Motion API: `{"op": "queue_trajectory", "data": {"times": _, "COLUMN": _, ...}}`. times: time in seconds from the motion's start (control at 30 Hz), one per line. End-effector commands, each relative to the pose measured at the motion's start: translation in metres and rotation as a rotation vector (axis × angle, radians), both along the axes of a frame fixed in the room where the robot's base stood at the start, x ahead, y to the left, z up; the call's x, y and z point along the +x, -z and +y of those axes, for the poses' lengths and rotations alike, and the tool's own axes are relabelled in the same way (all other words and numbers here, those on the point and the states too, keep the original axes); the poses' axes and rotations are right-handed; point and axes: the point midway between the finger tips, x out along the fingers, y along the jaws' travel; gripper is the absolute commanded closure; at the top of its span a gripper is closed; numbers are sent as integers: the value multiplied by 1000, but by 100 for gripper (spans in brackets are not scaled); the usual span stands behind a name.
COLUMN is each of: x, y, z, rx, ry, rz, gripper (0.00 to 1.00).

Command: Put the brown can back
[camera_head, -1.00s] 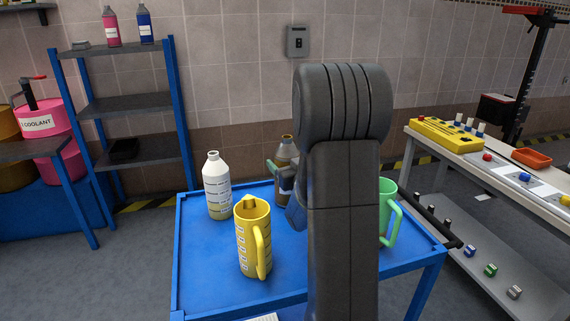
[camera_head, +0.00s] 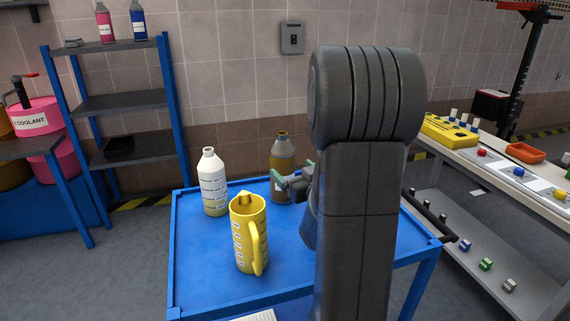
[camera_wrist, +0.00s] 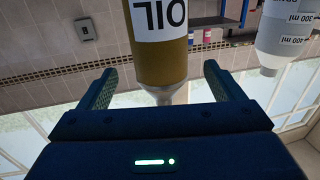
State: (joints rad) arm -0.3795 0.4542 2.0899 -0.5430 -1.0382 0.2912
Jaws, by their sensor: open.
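The brown can (camera_head: 282,156), a brown bottle-shaped container with a grey neck, stands upright near the far edge of the blue table (camera_head: 200,275). My gripper (camera_head: 292,176) is open in front of it and hides part of its lower body. In the wrist view the brown can (camera_wrist: 160,62) appears upside down, with its white OIL label at the top and its neck toward the palm. The fingers (camera_wrist: 160,80) spread to either side with visible gaps, so they do not grip it.
A white bottle (camera_head: 213,185) stands left of the can, and a yellow jug (camera_head: 248,235) stands nearer. My arm covers the table's right part. A blue-framed shelf (camera_head: 125,103) is at the left, a workbench (camera_head: 500,175) at the right.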

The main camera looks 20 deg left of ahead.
Motion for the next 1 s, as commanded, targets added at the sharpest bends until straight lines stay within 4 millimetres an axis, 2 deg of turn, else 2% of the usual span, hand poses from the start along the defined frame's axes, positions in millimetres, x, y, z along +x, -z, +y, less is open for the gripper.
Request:
{"op": "queue_trajectory", "data": {"times": 0.03, "x": -6, "y": 0, "z": -8, "rx": 1, "ry": 4, "rz": 1, "gripper": 12}}
{"op": "queue_trajectory", "data": {"times": 0.2, "x": -21, "y": 0, "z": -24, "rx": 0, "ry": 2, "rz": 0, "gripper": 12}}
{"op": "queue_trajectory", "data": {"times": 0.6, "x": -26, "y": 0, "z": -29, "rx": 0, "ry": 0, "rz": 0, "gripper": 12}}
{"op": "queue_trajectory", "data": {"times": 0.83, "x": -18, "y": 0, "z": -19, "rx": 1, "ry": -2, "rz": -1, "gripper": 12}}
{"op": "queue_trajectory", "data": {"times": 1.0, "x": 1, "y": 0, "z": 3, "rx": 1, "ry": -3, "rz": 0, "gripper": 12}}
